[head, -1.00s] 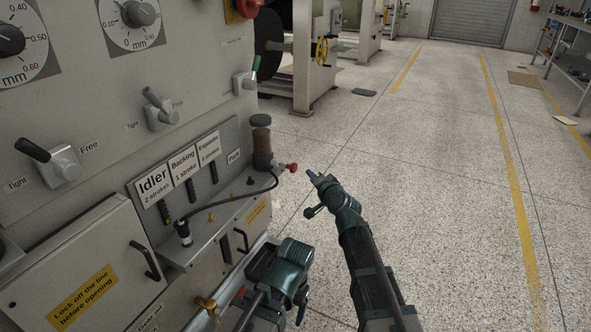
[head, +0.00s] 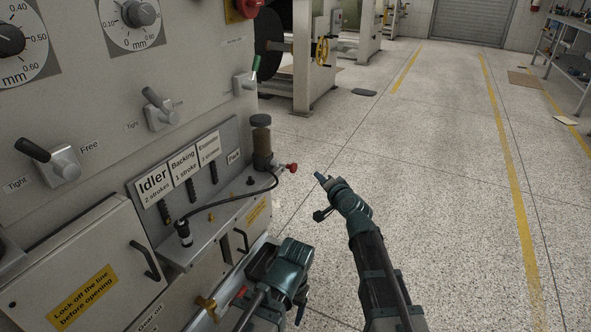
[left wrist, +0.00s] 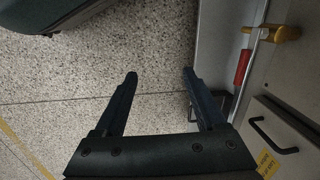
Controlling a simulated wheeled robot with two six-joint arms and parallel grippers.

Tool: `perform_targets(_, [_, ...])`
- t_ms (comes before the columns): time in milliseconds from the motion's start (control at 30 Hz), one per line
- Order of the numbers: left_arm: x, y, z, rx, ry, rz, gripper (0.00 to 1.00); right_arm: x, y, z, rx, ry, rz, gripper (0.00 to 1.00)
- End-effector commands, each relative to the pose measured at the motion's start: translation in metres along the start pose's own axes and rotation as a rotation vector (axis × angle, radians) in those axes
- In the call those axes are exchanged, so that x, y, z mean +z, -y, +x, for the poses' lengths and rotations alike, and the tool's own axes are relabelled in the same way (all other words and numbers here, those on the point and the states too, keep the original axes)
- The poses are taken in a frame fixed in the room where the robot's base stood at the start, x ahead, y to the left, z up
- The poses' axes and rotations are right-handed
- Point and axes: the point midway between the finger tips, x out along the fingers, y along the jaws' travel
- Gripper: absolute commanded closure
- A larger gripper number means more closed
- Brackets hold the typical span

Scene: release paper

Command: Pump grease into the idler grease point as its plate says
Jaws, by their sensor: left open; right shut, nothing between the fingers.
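The Idler plate (head: 154,186) reads "2 strokes" and stands leftmost on the grease panel, beside the Backing plate (head: 184,166). A black hose (head: 232,199) runs from the grease pump (head: 262,143) to a dark coupler (head: 183,231) standing below the Idler plate; I cannot tell how it is seated. The pump's red knob (head: 292,168) sticks out to the right. My right gripper (head: 320,177) is shut and empty, right of the knob and apart from it. My left gripper (left wrist: 160,76) is open and empty over the floor; its fingertips are hard to make out in the head view.
A cabinet door (head: 88,262) with a warning label is at the lower left. Levers and dials cover the machine face above the plates. A yellow valve handle (left wrist: 284,33) and a red part (left wrist: 243,67) lie right of my left fingers.

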Motion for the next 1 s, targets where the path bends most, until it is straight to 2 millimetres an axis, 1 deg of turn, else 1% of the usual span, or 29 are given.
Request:
perform_targets(33, [0.0,0.0,0.0,0.0,0.0,0.0,0.38,0.0001,0.0001,0.0,0.0,0.0,0.0,1.0])
perform_targets(167, [0.0,0.0,0.0,0.0,0.0,0.0,0.62,0.0001,0.0001,0.0,0.0,0.0,0.0,1.0])
perform_targets(200, [0.0,0.0,0.0,0.0,0.0,0.0,0.69,0.0001,0.0001,0.0,0.0,0.0,0.0,1.0])
perform_targets(267, [0.0,0.0,0.0,0.0,0.0,0.0,0.8,0.0001,0.0001,0.0,0.0,0.0,0.0,1.0])
perform_targets(300, [0.0,0.0,0.0,0.0,0.0,0.0,0.87,0.0001,0.0001,0.0,0.0,0.0,0.0,1.0])
perform_targets(367, [0.0,0.0,0.0,0.0,0.0,0.0,0.98,0.0001,0.0001,0.0,0.0,0.0,0.0,1.0])
perform_targets(400, [0.0,0.0,0.0,0.0,0.0,0.0,1.0,0.0001,0.0001,0.0,0.0,0.0,0.0,1.0])
perform_targets(1000, [0.0,0.0,0.0,0.0,0.0,0.0,1.0,0.0,0.0,0.0,0.0,0.0,0.0,1.0])
